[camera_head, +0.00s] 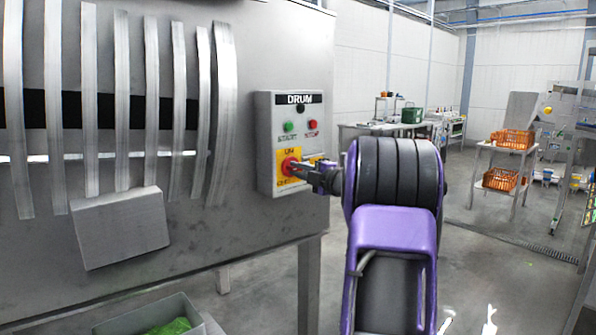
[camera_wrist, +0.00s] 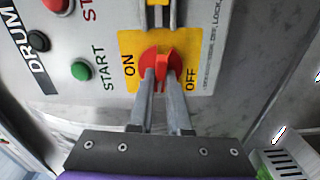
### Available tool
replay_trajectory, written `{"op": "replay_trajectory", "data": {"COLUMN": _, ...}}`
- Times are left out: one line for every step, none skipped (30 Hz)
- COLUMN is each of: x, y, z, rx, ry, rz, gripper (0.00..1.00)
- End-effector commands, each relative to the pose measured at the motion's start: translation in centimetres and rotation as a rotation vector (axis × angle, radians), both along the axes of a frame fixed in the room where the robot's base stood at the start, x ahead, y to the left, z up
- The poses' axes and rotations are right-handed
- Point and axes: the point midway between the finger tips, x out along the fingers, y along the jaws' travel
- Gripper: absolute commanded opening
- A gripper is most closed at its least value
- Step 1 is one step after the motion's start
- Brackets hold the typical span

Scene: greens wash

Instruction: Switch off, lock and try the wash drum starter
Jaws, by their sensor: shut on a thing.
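The grey drum starter box (camera_head: 266,145) is fixed to the side of the metal wash machine. It carries a green START button (camera_head: 289,127), a red STOP button (camera_head: 312,125) and a small black round part (camera_head: 300,108) under the DRUM label. Below them is a yellow switch plate (camera_head: 283,155) marked ON and OFF. My gripper (camera_wrist: 162,76) is shut on the red rotary handle (camera_wrist: 162,63), one finger on each side of its grip. In the wrist view the handle's grip stands upright, between the ON and OFF words. A metal hasp-like part (camera_wrist: 158,14) shows beyond the handle.
The slatted wash machine (camera_head: 240,235) fills the left side. A grey bin with green contents (camera_head: 150,318) stands below it. A shelf (camera_head: 490,172) with orange crates (camera_head: 511,139) and a bench stand far back. The floor at right is largely open.

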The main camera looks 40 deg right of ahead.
Motion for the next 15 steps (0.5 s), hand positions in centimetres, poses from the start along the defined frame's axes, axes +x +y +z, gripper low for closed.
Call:
{"op": "replay_trajectory", "data": {"x": -0.02, "y": -0.09, "z": -0.05, "rx": -0.023, "ry": -0.001, "rz": -0.003, "gripper": 0.00}}
{"op": "replay_trajectory", "data": {"x": -0.03, "y": -0.11, "z": -0.05, "rx": -0.039, "ry": -0.003, "rz": -0.003, "gripper": 0.00}}
{"op": "replay_trajectory", "data": {"x": -0.04, "y": -0.12, "z": -0.06, "rx": -0.056, "ry": -0.003, "rz": -0.003, "gripper": 0.00}}
{"op": "replay_trajectory", "data": {"x": -0.03, "y": -0.11, "z": -0.06, "rx": -0.069, "ry": -0.004, "rz": -0.003, "gripper": 0.00}}
{"op": "replay_trajectory", "data": {"x": -0.02, "y": -0.10, "z": -0.06, "rx": -0.079, "ry": -0.005, "rz": -0.003, "gripper": 0.00}}
{"op": "replay_trajectory", "data": {"x": -0.01, "y": -0.07, "z": -0.06, "rx": -0.092, "ry": -0.007, "rz": -0.003, "gripper": 0.00}}
{"op": "replay_trajectory", "data": {"x": -0.02, "y": -0.09, "z": -0.06, "rx": -0.101, "ry": -0.008, "rz": -0.003, "gripper": 0.00}}
{"op": "replay_trajectory", "data": {"x": -0.02, "y": -0.09, "z": -0.06, "rx": -0.109, "ry": -0.008, "rz": -0.003, "gripper": 0.00}}
{"op": "replay_trajectory", "data": {"x": -0.03, "y": -0.10, "z": -0.06, "rx": -0.117, "ry": -0.009, "rz": -0.003, "gripper": 0.00}}
{"op": "replay_trajectory", "data": {"x": -0.04, "y": -0.12, "z": -0.06, "rx": -0.122, "ry": -0.009, "rz": -0.003, "gripper": 0.00}}
{"op": "replay_trajectory", "data": {"x": -0.05, "y": -0.13, "z": -0.07, "rx": -0.127, "ry": -0.010, "rz": -0.003, "gripper": 0.00}}
{"op": "replay_trajectory", "data": {"x": -0.06, "y": -0.14, "z": -0.07, "rx": -0.133, "ry": -0.010, "rz": -0.003, "gripper": 0.00}}
{"op": "replay_trajectory", "data": {"x": -0.06, "y": -0.15, "z": -0.07, "rx": -0.135, "ry": -0.010, "rz": -0.003, "gripper": 0.00}}
{"op": "replay_trajectory", "data": {"x": -0.06, "y": -0.15, "z": -0.07, "rx": -0.138, "ry": -0.011, "rz": -0.003, "gripper": 0.00}}
{"op": "replay_trajectory", "data": {"x": -0.07, "y": -0.15, "z": -0.06, "rx": -0.140, "ry": -0.011, "rz": -0.004, "gripper": 0.00}}
